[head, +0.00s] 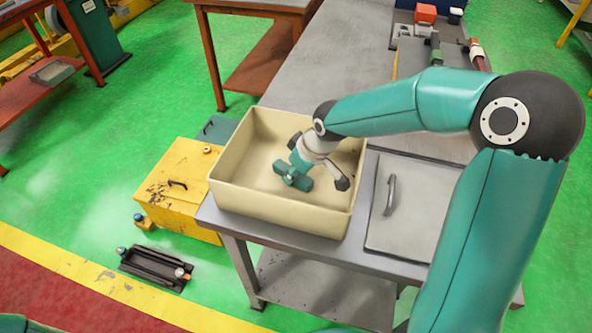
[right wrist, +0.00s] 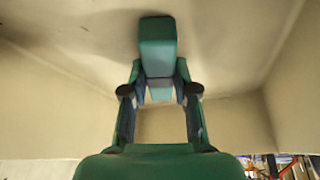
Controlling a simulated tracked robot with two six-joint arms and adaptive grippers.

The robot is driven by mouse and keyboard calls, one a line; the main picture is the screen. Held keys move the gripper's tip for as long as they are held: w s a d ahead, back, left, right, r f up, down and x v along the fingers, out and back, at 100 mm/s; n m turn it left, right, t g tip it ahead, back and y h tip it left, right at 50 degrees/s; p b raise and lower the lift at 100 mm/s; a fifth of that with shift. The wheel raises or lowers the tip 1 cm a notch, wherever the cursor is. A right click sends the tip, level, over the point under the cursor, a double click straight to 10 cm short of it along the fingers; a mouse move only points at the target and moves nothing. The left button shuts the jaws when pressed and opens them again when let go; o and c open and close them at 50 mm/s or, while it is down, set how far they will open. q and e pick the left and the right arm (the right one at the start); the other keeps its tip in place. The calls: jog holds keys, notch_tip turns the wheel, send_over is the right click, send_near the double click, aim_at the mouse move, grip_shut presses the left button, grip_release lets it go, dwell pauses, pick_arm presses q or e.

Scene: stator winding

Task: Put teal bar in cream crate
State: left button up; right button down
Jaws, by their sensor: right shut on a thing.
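The cream crate (head: 228,190) stands open on the grey metal table. My right arm reaches over its far right wall, and my right gripper (head: 298,164) is inside the crate, pointing down. The gripper is shut on the teal bar (head: 292,178), which lies crosswise at the fingertips low in the crate. In the right wrist view the teal bar (right wrist: 157,42) sits between the two fingers of the gripper (right wrist: 160,88), against the crate's pale floor. I cannot tell whether the bar touches the floor. My left gripper is not in view.
A grey panel with a handle (head: 415,212) lies on the table right of the crate. A yellow box (head: 180,190) stands on the floor at left, near a black tray (head: 155,268). Tools (head: 436,50) lie at the table's far end. The crate's left part is empty.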

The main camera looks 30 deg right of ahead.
jog(key=shift+f, duration=0.1)
jog(key=c, duration=0.9)
grip_release()
jog(key=v, duration=1.2)
jog(key=shift+w, duration=0.1)
